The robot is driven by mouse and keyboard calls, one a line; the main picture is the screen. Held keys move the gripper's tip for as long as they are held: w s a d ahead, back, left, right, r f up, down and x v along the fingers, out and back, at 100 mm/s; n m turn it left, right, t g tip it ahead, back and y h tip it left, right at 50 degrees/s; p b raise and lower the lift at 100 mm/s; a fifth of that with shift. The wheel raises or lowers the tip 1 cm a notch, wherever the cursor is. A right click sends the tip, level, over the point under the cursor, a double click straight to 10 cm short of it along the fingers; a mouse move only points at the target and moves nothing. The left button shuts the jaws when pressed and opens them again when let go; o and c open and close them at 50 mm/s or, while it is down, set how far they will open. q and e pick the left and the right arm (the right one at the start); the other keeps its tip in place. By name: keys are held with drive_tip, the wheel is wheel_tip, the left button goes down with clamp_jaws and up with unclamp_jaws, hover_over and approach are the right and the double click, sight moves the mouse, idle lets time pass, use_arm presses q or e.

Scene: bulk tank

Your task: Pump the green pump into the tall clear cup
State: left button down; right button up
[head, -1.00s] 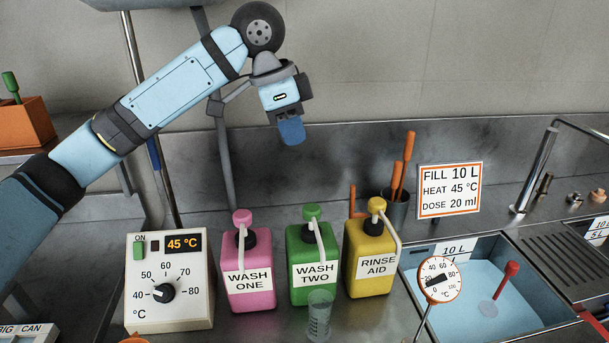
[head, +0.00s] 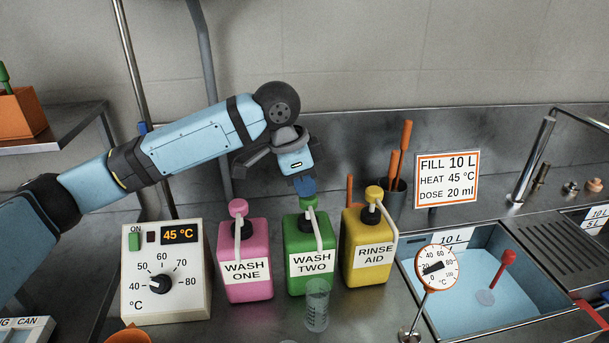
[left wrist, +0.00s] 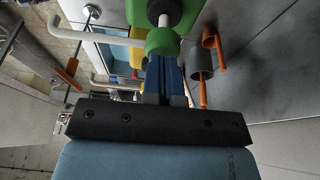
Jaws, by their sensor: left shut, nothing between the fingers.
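The green pump bottle (head: 312,275), labelled WASH TWO, stands between the pink and yellow bottles. Its green pump head (head: 309,203) is at the top, with a white spout pointing toward the front. My left gripper (head: 304,189) is shut and empty, fingers pointing down, right at the top of the green pump head. In the left wrist view the blue fingertips (left wrist: 163,70) reach the green head (left wrist: 163,41); I cannot tell if they press it. The tall clear cup (head: 316,305) stands in front of the green bottle, below the spout. My right gripper is out of view.
The pink bottle (head: 245,275) and yellow bottle (head: 368,262) stand close on either side. The heater control box (head: 165,295) reads 45 °C at left. A dial thermometer (head: 437,267) stands by the blue-water sink (head: 475,295). A sign (head: 447,179) stands behind.

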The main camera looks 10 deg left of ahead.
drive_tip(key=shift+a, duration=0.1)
use_arm(q)
drive_tip(key=shift+f+p, duration=0.5)
drive_tip(key=shift+p, duration=0.15)
drive_tip(key=shift+f+p, duration=0.35)
drive_tip(key=shift+f, duration=0.5)
wheel_tip(320, 180, up, 5)
drive_tip(key=p, duration=0.6)
drive_tip(key=b+v, duration=0.1)
drive_tip(key=v, duration=0.8)
drive_tip(key=shift+a, duration=0.2)
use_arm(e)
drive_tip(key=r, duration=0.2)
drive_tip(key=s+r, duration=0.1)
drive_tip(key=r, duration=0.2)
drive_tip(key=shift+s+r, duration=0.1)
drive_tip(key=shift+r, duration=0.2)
